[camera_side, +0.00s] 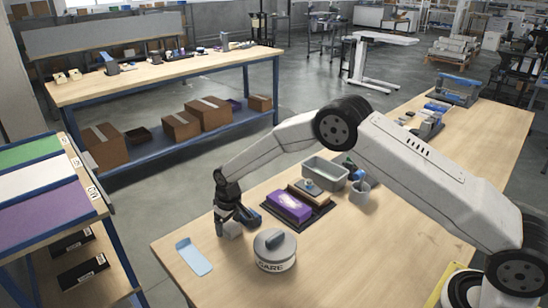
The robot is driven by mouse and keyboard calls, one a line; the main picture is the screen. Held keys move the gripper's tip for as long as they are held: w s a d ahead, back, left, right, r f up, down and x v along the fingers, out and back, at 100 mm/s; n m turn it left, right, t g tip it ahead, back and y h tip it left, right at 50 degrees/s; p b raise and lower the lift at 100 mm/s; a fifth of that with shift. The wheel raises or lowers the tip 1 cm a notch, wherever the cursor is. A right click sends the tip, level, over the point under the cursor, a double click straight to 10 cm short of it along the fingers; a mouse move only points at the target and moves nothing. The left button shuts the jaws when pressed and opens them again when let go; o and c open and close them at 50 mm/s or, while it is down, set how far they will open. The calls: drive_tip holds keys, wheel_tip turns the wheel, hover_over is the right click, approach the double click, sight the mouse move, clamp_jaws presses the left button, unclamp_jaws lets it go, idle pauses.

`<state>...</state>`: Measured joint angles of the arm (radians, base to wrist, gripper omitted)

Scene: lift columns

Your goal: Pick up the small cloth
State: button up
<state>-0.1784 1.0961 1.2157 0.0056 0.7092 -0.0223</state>
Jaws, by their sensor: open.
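No thing here is clearly a small cloth. A flat light-blue piece (193,257) lies at the table's front left corner; I cannot tell if it is cloth. A purple flat item with a white mark (289,206) lies on a dark tray (318,219) in the middle. My gripper (232,229) points down just above or at the table between the two, behind a round grey lidded tin. It is open. A small light-grey block (233,231) shows at its fingertips; I cannot tell if it lies between them.
The round tin with dark lettering (275,252) stands close in front of my gripper. Behind the tray are a grey bin (325,172) and a grey cup (359,191). The wooden tabletop (350,265) is clear at the front right.

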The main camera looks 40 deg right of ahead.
drive_tip(key=shift+f, duration=0.2)
idle(0.4)
drive_tip(key=c, duration=0.9)
drive_tip(key=shift+r, duration=0.15)
drive_tip(key=shift+w+r, duration=0.1)
drive_tip(key=shift+r, duration=0.8)
drive_tip(key=s+r, duration=0.1)
drive_tip(key=r, duration=0.1)
drive_tip(key=s+r, duration=0.2)
drive_tip(key=r, duration=0.1)
drive_tip(key=s+r, duration=0.2)
drive_tip(key=shift+s+d+r, duration=0.15)
drive_tip(key=shift+s+d, duration=0.05)
drive_tip(key=shift+d, duration=0.2)
drive_tip(key=s+r, duration=0.1)
drive_tip(key=s, duration=0.3)
drive_tip(key=s+d+r, duration=0.1)
drive_tip(key=s, duration=0.1)
drive_tip(key=shift+s+r, duration=0.25)
drive_tip(key=shift+r, duration=0.1)
drive_tip(key=shift+s+d+r, duration=0.1)
drive_tip(key=shift+s+r, duration=0.15)
drive_tip(key=shift+s, duration=0.3)
drive_tip(key=shift+s+d+r, duration=0.1)
drive_tip(key=shift+s+r, duration=0.1)
drive_tip(key=shift+s, duration=0.3)
